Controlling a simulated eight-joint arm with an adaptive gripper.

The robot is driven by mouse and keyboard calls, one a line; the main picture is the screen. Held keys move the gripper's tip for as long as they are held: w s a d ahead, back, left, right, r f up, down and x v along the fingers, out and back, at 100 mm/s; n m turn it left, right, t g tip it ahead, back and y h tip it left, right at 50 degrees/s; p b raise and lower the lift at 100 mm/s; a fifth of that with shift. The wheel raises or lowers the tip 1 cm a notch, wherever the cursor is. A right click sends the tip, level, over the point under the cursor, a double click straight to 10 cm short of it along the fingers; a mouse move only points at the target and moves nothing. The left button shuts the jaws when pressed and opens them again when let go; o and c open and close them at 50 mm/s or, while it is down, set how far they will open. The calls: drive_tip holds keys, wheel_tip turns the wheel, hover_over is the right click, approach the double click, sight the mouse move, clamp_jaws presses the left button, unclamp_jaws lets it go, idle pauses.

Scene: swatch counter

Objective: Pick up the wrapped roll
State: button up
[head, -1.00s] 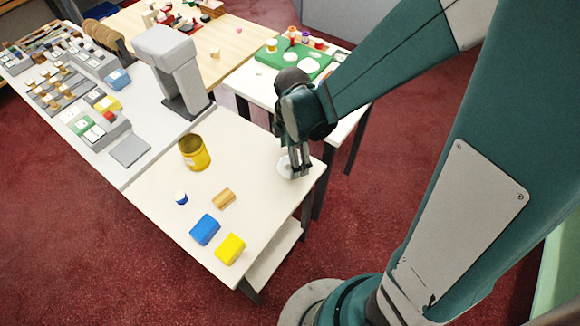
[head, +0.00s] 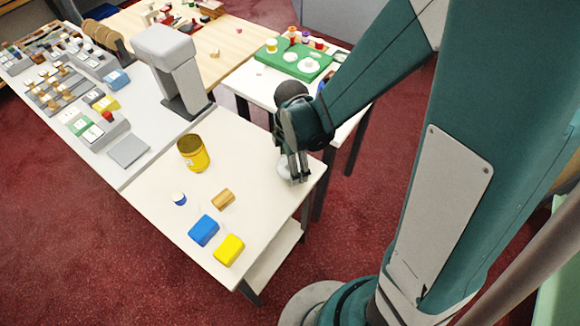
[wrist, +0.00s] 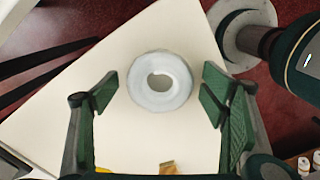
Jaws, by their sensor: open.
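The wrapped roll (wrist: 160,82) is a pale whitish ring with a hole in its middle. It lies flat on the white table (head: 160,185), near the right corner. In the head view the roll (head: 284,171) is partly hidden behind the fingers. My gripper (head: 296,169) is over it, pointing down. In the wrist view my gripper (wrist: 158,92) is open, with one green finger pad on each side of the roll and visible gaps between. Nothing is held.
A yellow can (head: 193,153), a small white-and-blue cylinder (head: 179,199), a wooden block (head: 223,198), a blue block (head: 204,230) and a yellow block (head: 229,250) stand to the left on the same table. The table's edge is close by the roll.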

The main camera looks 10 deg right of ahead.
drive_tip(key=c, duration=1)
drive_tip(key=shift+r, duration=0.15)
drive_tip(key=shift+r+p, duration=1.2)
drive_tip(key=shift+r, duration=3.65)
